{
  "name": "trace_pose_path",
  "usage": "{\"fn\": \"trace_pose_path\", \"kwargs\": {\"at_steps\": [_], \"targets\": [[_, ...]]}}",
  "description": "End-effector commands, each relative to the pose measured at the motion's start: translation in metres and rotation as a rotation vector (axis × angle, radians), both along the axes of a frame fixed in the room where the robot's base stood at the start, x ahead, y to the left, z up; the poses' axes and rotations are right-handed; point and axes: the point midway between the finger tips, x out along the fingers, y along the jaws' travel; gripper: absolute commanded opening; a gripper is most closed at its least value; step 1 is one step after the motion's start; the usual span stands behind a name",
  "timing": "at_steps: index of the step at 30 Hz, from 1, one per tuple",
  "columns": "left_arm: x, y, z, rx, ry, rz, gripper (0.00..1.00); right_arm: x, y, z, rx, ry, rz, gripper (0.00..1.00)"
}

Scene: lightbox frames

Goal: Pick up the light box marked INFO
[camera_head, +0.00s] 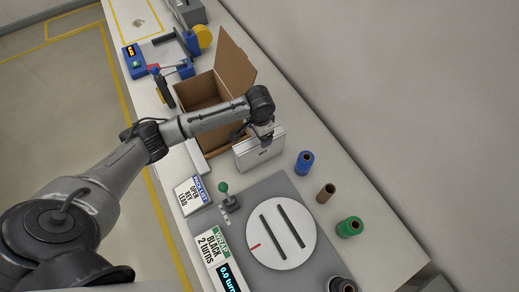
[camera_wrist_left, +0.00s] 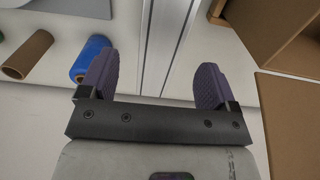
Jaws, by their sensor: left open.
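A white light box (camera_head: 260,152) stands upright on the bench, to the right of the open cardboard box. A small dark marking shows on its near face, too small to read surely. My left gripper (camera_head: 265,137) is at the top of this box in the head view. In the left wrist view my left gripper (camera_wrist_left: 157,80) is open, with its two purple-padded fingers apart. A narrow white edge of the light box (camera_wrist_left: 165,45) runs between and beyond the fingers. I cannot tell whether the pads touch it. My right gripper is not in view.
An open cardboard box (camera_head: 200,92) stands just left and behind. Blue (camera_head: 305,162), brown (camera_head: 326,193) and green (camera_head: 350,227) rolls stand to the right. A round white turntable (camera_head: 281,233) with two dark bars and a PICKLIST sign (camera_head: 192,196) are nearer.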

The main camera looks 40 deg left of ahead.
Motion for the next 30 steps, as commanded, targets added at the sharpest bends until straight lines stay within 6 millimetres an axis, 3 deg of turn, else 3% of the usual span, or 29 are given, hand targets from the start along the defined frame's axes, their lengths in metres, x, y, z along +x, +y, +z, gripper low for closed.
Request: {"fn": "trace_pose_path", "kwargs": {"at_steps": [11,21,30], "targets": [[0.000,0.000,-0.025,-0.001,0.000,0.000,0.83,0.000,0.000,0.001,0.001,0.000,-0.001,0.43],[0.000,0.001,-0.066,0.000,0.000,-0.001,0.83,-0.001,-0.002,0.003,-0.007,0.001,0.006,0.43],[0.001,0.001,-0.072,0.001,-0.001,-0.002,0.83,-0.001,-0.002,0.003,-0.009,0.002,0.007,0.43]]}}
